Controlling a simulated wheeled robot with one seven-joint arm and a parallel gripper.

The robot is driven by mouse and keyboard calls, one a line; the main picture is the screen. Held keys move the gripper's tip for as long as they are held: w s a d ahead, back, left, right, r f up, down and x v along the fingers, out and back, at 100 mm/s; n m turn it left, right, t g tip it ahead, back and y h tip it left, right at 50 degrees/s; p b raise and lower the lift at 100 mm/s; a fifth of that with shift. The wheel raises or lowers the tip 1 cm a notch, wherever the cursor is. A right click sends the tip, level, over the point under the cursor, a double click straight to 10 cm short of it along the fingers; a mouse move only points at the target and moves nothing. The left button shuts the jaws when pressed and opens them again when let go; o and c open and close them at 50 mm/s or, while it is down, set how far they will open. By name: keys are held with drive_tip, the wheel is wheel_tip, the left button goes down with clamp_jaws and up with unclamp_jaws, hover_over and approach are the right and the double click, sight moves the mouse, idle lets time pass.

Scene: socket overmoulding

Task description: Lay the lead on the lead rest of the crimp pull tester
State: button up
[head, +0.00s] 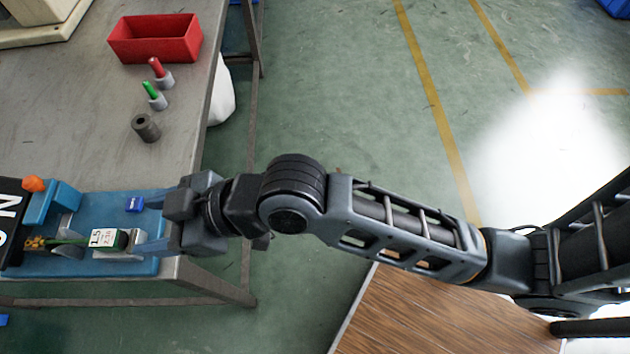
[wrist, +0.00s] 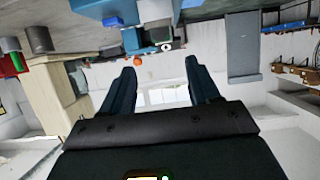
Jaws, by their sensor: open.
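The crimp pull tester (head: 150,266) is a blue base at the lower left of the head view, with an orange knob (head: 33,184) and grey metal parts. The lead (head: 70,241) has a green wire, a brass-coloured end at the left and a white and green tag (head: 103,238) at the right. It lies across the tester, its wire passing by a grey rounded part; exact contact is unclear. My gripper (head: 140,224) is open just right of the tag, apart from it as far as I can tell. The wrist view shows the spread fingers (wrist: 161,75) with nothing between them.
A red bin (head: 155,40), a red and a green pin-like piece in grey holders (head: 158,101), and a dark cylinder (head: 146,128) stand on the grey table (head: 80,120) behind the tester. The table's right edge runs beneath my wrist. A wooden surface (head: 430,315) is at lower right.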

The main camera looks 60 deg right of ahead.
drive_tip(key=s+d+f+m+t+h, duration=0.25)
drive_tip(key=s+d+m+h, duration=0.2)
drive_tip(key=s+d, duration=0.95)
drive_tip(key=s+d+r+m+h, duration=0.1)
drive_tip(key=s+r, duration=0.2)
drive_tip(key=s, duration=0.4)
drive_tip(key=s+d+r+m+h, duration=0.1)
drive_tip(key=s+r+h, duration=0.1)
drive_tip(key=s, duration=0.5)
drive_tip(key=shift+r+t, duration=0.45)
drive_tip(key=shift+r, duration=0.2)
